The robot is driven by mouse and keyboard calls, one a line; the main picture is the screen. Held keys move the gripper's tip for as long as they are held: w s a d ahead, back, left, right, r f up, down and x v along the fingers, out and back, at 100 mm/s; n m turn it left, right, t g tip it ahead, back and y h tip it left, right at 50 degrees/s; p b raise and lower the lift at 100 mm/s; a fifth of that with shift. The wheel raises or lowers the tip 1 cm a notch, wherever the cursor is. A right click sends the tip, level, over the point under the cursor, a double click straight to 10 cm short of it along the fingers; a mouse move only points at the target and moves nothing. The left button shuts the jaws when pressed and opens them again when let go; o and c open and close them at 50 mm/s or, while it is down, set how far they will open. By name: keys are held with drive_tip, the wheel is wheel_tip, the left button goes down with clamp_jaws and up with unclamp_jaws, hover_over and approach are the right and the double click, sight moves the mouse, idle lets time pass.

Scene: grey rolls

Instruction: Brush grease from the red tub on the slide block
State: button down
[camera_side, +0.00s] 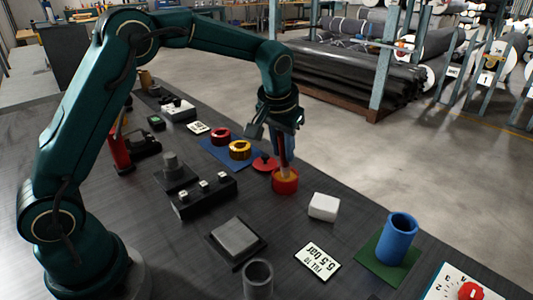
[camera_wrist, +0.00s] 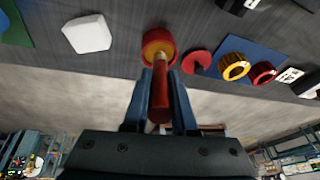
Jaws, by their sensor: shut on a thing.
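My gripper (camera_wrist: 160,88) is shut on a brush with a red handle (camera_wrist: 160,100) and points down. In the side view, my gripper (camera_side: 284,150) is right above the red tub (camera_side: 285,184). The tub is open, with yellow-orange grease (camera_wrist: 156,43) inside, and the brush's lower end reaches into its mouth. The bristles are hidden, so I cannot tell how deep they sit. A red lid (camera_side: 265,162) lies beside the tub. A flat grey block on a dark base (camera_side: 237,237) lies nearer the camera and may be the slide block.
A white block (camera_side: 323,207) is close to the tub. A blue cup (camera_side: 397,240) stands on a green mat. Red (camera_side: 220,136) and yellow (camera_side: 240,149) rings are on a blue mat. A dark rail with knobs (camera_side: 203,195) and a grey cylinder (camera_side: 257,279) also stand on the bench.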

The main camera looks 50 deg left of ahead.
idle(0.6)
drive_tip(key=shift+r, duration=3.45)
drive_tip(key=shift+r, duration=0.1)
